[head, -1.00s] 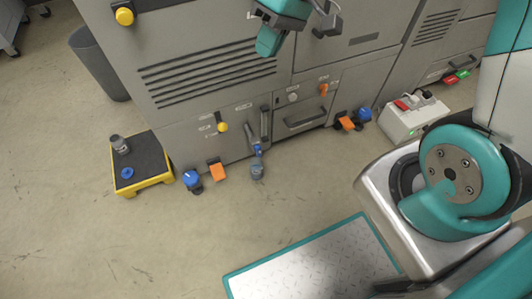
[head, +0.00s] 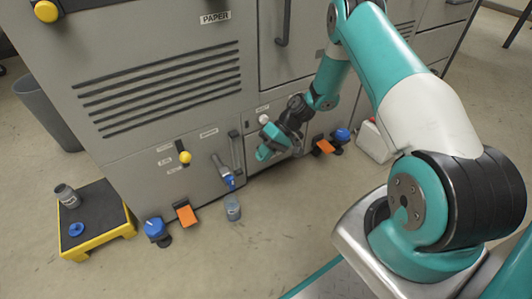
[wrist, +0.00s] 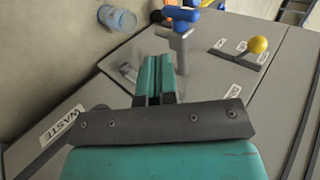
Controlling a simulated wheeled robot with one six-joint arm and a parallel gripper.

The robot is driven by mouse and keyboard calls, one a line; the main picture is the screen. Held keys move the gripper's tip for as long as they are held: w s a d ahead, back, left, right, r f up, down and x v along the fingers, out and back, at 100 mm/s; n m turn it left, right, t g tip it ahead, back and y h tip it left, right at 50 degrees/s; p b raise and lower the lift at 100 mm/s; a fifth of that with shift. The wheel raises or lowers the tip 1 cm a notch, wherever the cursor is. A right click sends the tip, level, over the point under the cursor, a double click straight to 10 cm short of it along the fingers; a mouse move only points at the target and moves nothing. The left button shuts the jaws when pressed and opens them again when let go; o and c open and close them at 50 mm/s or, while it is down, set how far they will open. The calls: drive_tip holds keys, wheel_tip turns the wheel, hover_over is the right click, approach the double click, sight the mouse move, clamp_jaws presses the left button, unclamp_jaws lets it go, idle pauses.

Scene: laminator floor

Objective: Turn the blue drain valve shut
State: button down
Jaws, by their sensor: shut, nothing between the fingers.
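The blue drain valve (head: 229,181) is a small blue handle on a grey metal pipe low on the machine's front, above a clear cup (head: 232,208) on the floor. In the wrist view the blue handle (wrist: 182,14) is at the top, beyond my fingertips, with its pipe below it. My gripper (head: 263,153) is to the right of the valve and higher in the head view, apart from it. Its teal fingers (wrist: 156,68) are together and empty. The exact turn of the handle is too small to tell.
A yellow knob (head: 184,157) is left of the valve. Orange (head: 185,214) and blue (head: 155,228) floor pieces stand at the machine's base, with a similar blue one (head: 343,135) at right. A yellow step stool (head: 128,231) is at left. The front floor is clear.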

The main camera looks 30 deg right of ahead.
sight(234, 180)
drive_tip(key=a+f+b, duration=0.1)
drive_tip(key=a, duration=0.1)
drive_tip(key=a+f+b, duration=0.1)
drive_tip(key=a, duration=0.2)
drive_tip(key=a+f+b, duration=0.1)
drive_tip(key=a, duration=0.1)
drive_tip(key=shift+a+f+b, duration=0.25)
drive_tip(key=shift+a+b, duration=0.05)
drive_tip(key=shift+a, duration=0.1)
drive_tip(key=shift+a+r, duration=0.1)
drive_tip(key=shift+r+p, duration=0.1)
drive_tip(key=shift+p, duration=0.35)
drive_tip(key=shift+h, duration=0.3)
